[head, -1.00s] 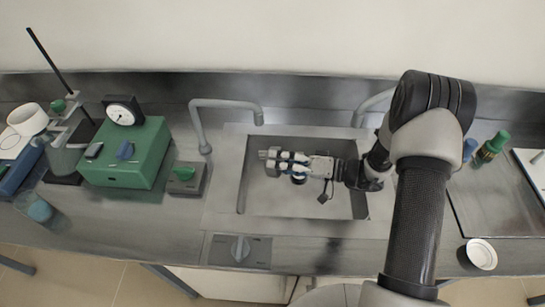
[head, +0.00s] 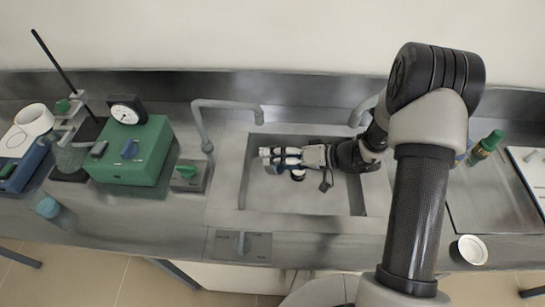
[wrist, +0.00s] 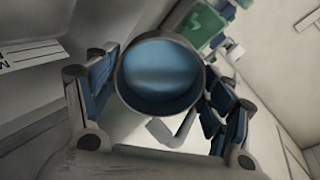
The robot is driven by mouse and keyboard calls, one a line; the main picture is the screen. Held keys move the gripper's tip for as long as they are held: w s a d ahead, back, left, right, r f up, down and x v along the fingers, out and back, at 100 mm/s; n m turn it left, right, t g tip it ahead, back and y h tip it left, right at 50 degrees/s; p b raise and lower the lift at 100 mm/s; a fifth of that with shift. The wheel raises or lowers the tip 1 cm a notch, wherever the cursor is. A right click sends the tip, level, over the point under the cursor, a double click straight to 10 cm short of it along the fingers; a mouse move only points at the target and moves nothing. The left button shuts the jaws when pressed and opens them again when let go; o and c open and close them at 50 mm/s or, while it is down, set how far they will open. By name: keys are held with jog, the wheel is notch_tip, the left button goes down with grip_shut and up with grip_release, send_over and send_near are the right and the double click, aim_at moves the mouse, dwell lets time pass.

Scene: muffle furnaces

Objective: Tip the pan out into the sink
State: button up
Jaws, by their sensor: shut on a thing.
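The sink (head: 228,205) is a steel basin in the middle of the bench. My gripper (head: 268,160) reaches in from the right and lies roughly level over the basin, fingers pointing left. In the wrist view the pan (wrist: 160,76) is a round vessel with a grey rim and smooth bluish inside, between the two blue-padded fingers of my gripper (wrist: 158,95), which are shut on it. Its open side faces the wrist camera. In the head view the fingers largely hide the pan. I cannot tell whether anything is in it.
A grey faucet (head: 203,128) arches at the sink's back left. A green box with a dial (head: 140,152) and a stand (head: 57,70) are farther left. A white dish (head: 470,249) and a green-capped bottle (head: 485,147) stand on the right.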

jog(key=shift+w+a+r+g+h+p, duration=0.1)
jog(key=shift+r+g+h+p, duration=0.15)
jog(key=shift+h+p, duration=0.6)
jog(key=shift+s+a+r+g+h+p, duration=0.1)
jog(key=shift+a+r+g+h+p, duration=0.1)
jog(key=shift+h+p, duration=0.6)
jog(key=shift+w+a+r+g+h+p, duration=0.15)
jog(key=shift+g+h+p, duration=0.1)
jog(key=shift+h+p, duration=0.6)
jog(key=shift+d, duration=0.1)
jog(key=shift+h+p, duration=0.5)
jog(key=shift+p, duration=0.4)
